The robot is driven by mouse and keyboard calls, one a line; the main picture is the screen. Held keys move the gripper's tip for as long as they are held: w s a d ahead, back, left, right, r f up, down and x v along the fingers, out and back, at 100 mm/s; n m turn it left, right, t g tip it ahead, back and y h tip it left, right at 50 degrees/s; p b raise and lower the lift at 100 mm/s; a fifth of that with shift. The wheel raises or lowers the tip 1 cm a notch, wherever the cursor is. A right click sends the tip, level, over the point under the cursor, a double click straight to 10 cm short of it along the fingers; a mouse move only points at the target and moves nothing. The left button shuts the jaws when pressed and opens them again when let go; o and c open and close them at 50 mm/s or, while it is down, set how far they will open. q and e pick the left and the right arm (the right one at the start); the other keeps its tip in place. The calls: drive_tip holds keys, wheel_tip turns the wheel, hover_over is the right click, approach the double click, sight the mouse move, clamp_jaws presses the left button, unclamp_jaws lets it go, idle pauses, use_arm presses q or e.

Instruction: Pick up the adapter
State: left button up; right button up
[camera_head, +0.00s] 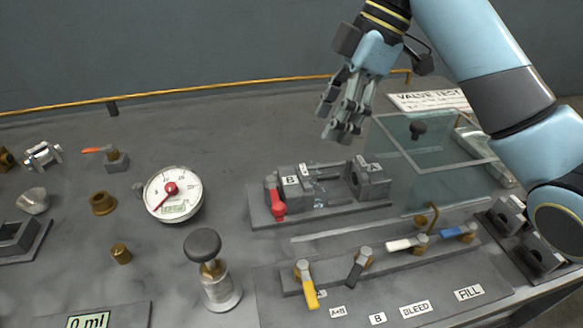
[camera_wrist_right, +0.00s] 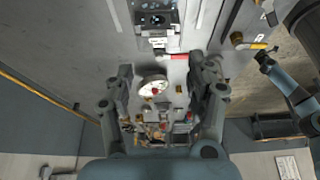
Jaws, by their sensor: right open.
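The adapter cannot be told for certain. Two small brass fittings sit on the grey bench left of centre in the head view: a wide, flanged brass fitting (camera_head: 103,203) and a smaller brass cylinder (camera_head: 121,254). Both are left of the round gauge and apart from any gripper. My right gripper (camera_head: 343,128) hangs above the back of the bench, fingers pointing down, well to the right of these fittings. It is open and empty. In the right wrist view its fingers (camera_wrist_right: 165,80) stand apart on both sides of the distant bench items. My left gripper is not in view.
A white dial gauge (camera_head: 173,194) and a black-knobbed plunger (camera_head: 203,245) stand right of the brass fittings. A clamp block with a red lever (camera_head: 277,203), a clear box (camera_head: 430,150) and a valve panel (camera_head: 385,290) fill the right. Open bench lies behind the gauge.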

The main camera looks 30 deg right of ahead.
sight(303, 169)
drive_tip(key=b+x, duration=0.1)
drive_tip(key=x, duration=0.4)
drive_tip(key=shift+a+f, duration=0.2)
drive_tip(key=x, duration=0.5)
drive_tip(key=shift+w, duration=0.2)
drive_tip(key=shift+c, duration=0.7)
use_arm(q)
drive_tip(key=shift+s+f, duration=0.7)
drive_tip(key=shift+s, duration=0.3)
use_arm(e)
drive_tip(key=shift+r, duration=0.1)
drive_tip(key=c, duration=0.7)
